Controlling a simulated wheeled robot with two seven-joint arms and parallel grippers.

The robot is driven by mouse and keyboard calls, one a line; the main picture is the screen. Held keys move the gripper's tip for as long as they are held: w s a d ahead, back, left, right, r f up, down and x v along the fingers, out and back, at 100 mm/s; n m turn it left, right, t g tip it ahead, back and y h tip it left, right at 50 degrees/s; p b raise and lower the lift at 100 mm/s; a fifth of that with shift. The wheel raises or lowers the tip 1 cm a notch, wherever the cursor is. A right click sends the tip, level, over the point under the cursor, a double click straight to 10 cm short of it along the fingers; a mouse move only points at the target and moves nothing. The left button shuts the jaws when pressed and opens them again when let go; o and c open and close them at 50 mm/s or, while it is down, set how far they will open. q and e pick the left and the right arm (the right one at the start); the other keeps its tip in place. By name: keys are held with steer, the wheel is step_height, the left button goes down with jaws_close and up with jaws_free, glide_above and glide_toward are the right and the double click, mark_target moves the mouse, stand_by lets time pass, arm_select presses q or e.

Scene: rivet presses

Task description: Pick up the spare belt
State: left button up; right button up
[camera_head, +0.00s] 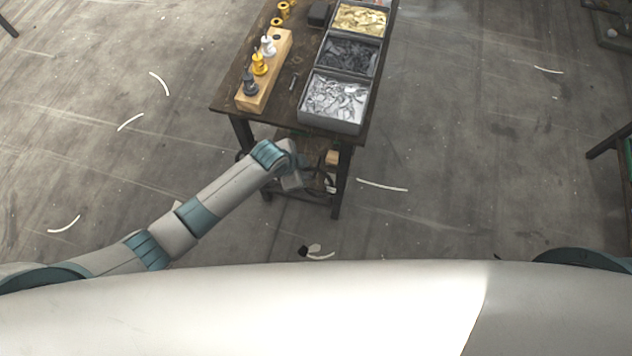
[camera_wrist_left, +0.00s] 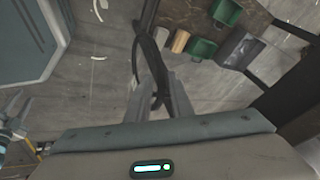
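A black belt (camera_wrist_left: 137,62) shows in the left wrist view as a thin loop. It runs down between the two grey fingers of my left gripper (camera_wrist_left: 163,88). The fingers stand apart with a gap between them, and I cannot tell whether either one touches the belt. In the head view my left gripper (camera_head: 293,178) is at the near side of the work table (camera_head: 228,98), beside its lower shelf, and its fingers are hard to make out.
On the tabletop are a wooden block (camera_head: 270,84) with several spools and a grey bin (camera_head: 333,104) of metal parts, with more bins behind. Green boxes (camera_wrist_left: 203,49) show in the wrist view. Table legs stand close to my gripper. The floor around is mostly free, with white strips.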

stand_by(0.3)
arm_select(q)
jaws_close()
steer(key=shift+r, duration=0.1)
step_height(320, 180, up, 10)
steer(key=b, duration=0.1)
steer(key=shift+b, duration=0.3)
stand_by(0.6)
